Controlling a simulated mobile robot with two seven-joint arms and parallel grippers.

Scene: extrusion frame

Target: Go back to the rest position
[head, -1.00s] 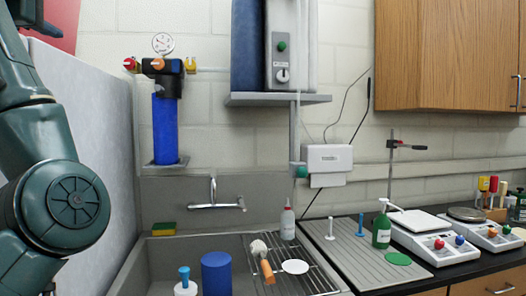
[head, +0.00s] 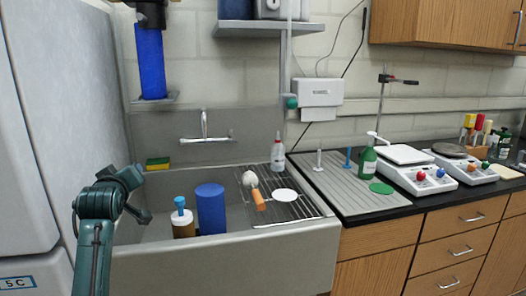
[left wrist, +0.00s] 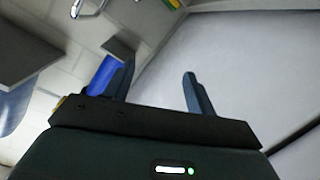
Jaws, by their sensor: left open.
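My left arm rises from the bottom left in the head view. Its gripper (head: 143,196) is in front of the left side of the sink (head: 290,262). In the left wrist view the left gripper (left wrist: 158,68) shows two dark fingers spread apart, with nothing between them. A pale smooth panel lies beyond the right finger, and the blue filter cylinder (left wrist: 104,74) shows behind the left finger. My right gripper is in neither view.
The sink holds a blue cylinder (head: 211,208), a blue-topped container (head: 182,222) and a brush (head: 256,196) on a rack. A tall grey cabinet (head: 50,120) stands close on the left. Scales (head: 420,174) and a green bottle (head: 368,161) stand on the right counter.

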